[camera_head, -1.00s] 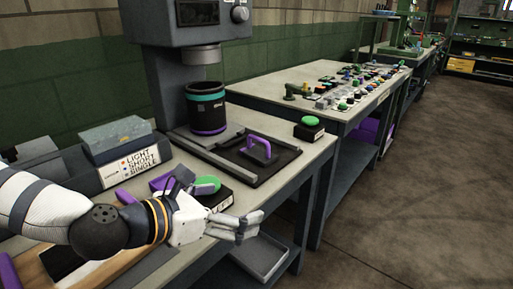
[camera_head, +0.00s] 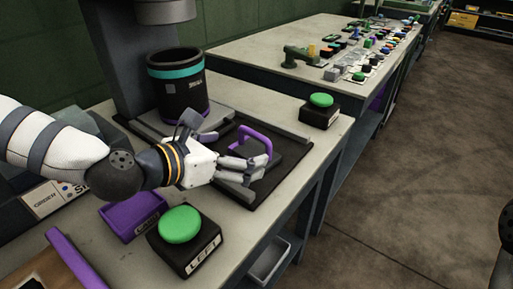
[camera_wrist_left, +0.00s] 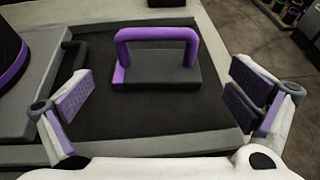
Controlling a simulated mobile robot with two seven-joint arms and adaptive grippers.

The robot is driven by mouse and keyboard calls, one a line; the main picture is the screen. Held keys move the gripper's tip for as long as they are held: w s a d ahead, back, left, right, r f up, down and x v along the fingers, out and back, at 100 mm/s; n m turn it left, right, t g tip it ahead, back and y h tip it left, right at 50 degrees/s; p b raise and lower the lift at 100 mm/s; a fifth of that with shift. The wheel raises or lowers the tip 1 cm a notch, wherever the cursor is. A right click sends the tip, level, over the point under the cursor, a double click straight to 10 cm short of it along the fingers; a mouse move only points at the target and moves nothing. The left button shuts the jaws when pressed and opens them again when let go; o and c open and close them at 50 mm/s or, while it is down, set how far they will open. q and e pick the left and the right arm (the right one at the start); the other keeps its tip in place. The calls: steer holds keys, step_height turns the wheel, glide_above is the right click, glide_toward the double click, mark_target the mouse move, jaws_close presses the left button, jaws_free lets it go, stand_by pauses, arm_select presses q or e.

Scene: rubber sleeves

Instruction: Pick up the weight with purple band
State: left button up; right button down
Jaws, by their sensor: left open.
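A dark block with a purple arched handle (camera_head: 263,138) sits on a black mat in the head view. In the left wrist view its purple handle (camera_wrist_left: 156,34) stands upright ahead, roughly centred between my fingers. My left gripper (camera_head: 242,168) is open and empty. It is close to the block and partly hides it in the head view; its fingers (camera_wrist_left: 163,98) are spread wide, short of the handle. A black cylinder (camera_head: 179,97) with a teal band stands behind; a purple band (camera_wrist_left: 14,70) shows on it in the left wrist view. My right gripper is not in view.
Green-topped black buttons stand at the front (camera_head: 181,226) and at the back right (camera_head: 320,101). A purple tray (camera_head: 133,215) lies by the front button. Grey rails border the black mat (camera_head: 279,176). A second table (camera_head: 270,50) holds several small items.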

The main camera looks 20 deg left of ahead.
mark_target(254, 150)
arm_select(q)
steer(key=b+x, duration=0.1)
steer(key=x, duration=0.5)
steer(key=shift+w+f, duration=0.2)
steer(key=shift+w, duration=0.1)
steer(key=shift+a+r, duration=0.1)
steer(key=shift+r, duration=0.1)
steer(key=c, duration=1.8)
